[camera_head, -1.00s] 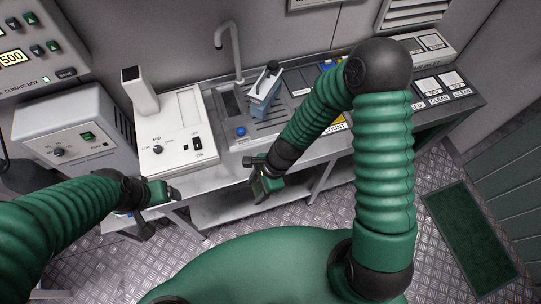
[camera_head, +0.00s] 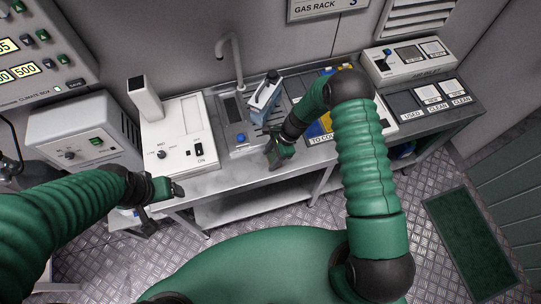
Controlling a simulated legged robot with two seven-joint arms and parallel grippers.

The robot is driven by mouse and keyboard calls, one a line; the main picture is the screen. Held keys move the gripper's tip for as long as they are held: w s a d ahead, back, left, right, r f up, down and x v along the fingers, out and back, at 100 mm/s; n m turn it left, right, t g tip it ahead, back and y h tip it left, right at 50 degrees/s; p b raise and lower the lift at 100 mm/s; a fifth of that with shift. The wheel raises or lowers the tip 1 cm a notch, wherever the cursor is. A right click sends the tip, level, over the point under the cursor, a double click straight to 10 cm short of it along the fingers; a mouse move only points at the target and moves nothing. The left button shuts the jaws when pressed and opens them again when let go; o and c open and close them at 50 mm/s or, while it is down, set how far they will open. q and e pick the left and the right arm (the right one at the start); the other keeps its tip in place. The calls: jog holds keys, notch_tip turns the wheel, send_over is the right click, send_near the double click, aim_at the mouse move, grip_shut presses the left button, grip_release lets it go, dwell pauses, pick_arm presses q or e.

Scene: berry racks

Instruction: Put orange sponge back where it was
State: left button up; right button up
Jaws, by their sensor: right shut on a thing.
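No orange sponge can be made out in the head view. My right gripper (camera_head: 276,155) is over the front edge of the steel bench, just in front of the sink unit. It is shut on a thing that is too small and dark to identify. My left gripper (camera_head: 162,206) is in front of the bench at the left, with its fingers apart and nothing seen between them. A blue and white device (camera_head: 265,93) stands tilted on the sink unit (camera_head: 240,143), beyond my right gripper and apart from it.
A white instrument with a dial (camera_head: 179,150) stands left of the sink. Right of it are a tray marked "TO COUNT" (camera_head: 322,139), partly hidden by my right arm, and bins marked "USED" (camera_head: 414,113) and "CLEAN". The lower shelf (camera_head: 240,207) looks mostly bare.

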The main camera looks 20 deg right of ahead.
jog(key=shift+d, duration=0.15)
jog(key=o, duration=1.3)
jog(key=shift+a, duration=0.35)
jog(key=shift+a+r, duration=0.1)
jog(key=shift+a, duration=0.45)
jog(key=v, duration=0.2)
jog(key=d+v, duration=0.1)
jog(key=v, duration=0.2)
jog(key=b+v, duration=0.1)
jog(key=v, duration=0.1)
jog(key=shift+w+d, duration=0.1)
jog(key=shift+d, duration=0.15)
pick_arm(q)
jog(key=shift+w+a+f, duration=0.1)
jog(key=shift+a+f, duration=0.3)
jog(key=shift+f, duration=0.45)
pick_arm(e)
jog(key=shift+s+d+r+n+t+h, duration=0.5)
jog(key=shift+s+r+n+h, duration=0.3)
jog(key=shift+s+r+n, duration=1.9)
jog(key=shift+s+d+r+n+t+h, duration=0.5)
jog(key=shift+s+r+n+h, duration=0.3)
jog(key=shift+s+r+n, duration=1.95)
jog(key=shift+s+d+r+n+t+h, duration=0.4)
jog(key=shift+s+d+r+n+h, duration=0.3)
jog(key=shift+s+r+n, duration=2)
